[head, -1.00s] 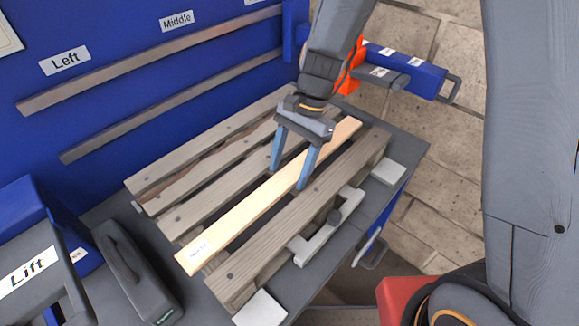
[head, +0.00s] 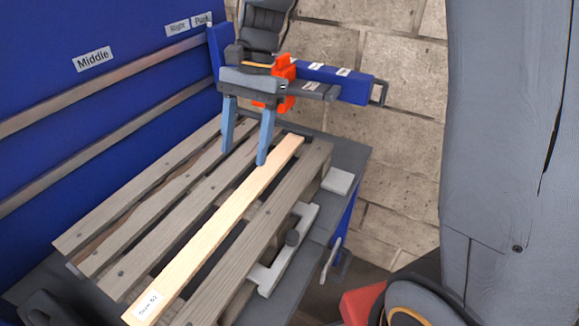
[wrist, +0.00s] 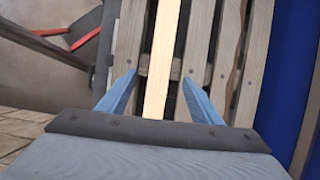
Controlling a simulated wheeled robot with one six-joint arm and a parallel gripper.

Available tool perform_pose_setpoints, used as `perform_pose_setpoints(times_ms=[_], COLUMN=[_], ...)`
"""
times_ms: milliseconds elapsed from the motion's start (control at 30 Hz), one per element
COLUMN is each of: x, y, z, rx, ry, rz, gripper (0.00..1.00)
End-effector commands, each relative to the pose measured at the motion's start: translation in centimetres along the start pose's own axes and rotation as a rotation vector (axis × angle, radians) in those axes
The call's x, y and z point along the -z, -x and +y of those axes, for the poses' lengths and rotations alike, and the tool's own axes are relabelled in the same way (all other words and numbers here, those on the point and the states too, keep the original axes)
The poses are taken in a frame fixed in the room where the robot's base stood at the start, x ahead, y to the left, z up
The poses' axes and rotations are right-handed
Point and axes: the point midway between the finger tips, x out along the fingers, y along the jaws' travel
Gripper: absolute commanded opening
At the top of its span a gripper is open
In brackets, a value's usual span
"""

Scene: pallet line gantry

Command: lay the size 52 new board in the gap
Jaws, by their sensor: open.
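The new board (head: 222,229) is pale and clean, with a white label on its near end that seems to read 52. It lies lengthwise among the grey weathered boards of the pallet (head: 178,218), with dark slots along its sides. Whether it sits flush is hard to tell. In the wrist view the pale board (wrist: 164,50) runs up the middle between grey boards. My gripper (head: 245,157) is open and empty, above the far end of the pallet. In the wrist view its blue fingers (wrist: 159,79) stand either side of the board's line, apart from it.
A blue wall panel (head: 100,110) with rails and labels such as Middle stands on the left. A blue and orange unit (head: 335,82) is behind my gripper. A grey clamp-like part (head: 290,245) lies along the pallet's right side. Stone-block wall is at the back.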

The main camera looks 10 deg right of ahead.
Motion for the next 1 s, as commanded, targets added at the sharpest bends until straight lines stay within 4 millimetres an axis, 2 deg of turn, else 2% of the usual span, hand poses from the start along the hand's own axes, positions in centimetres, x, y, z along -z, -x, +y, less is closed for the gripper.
perform_pose_setpoints(times_ms=[67,133,300,400,467,600,1000], x=[0.9,2.4,5.8,6.8,7.0,7.2,7.3], y=[-0.4,-1.1,-3.1,-4.0,-4.4,-4.8,-4.8], z=[1.6,4.2,11.8,15.2,16.6,17.7,17.7], rx=[0.003,0.004,-0.034,-0.071,-0.089,-0.11,-0.11], ry=[0.043,0.121,0.413,0.572,0.642,0.719,0.72], rz=[0.037,0.101,0.297,0.384,0.418,0.453,0.453], gripper=[0.59,0.59,0.59,0.59,0.59,0.59,0.59])
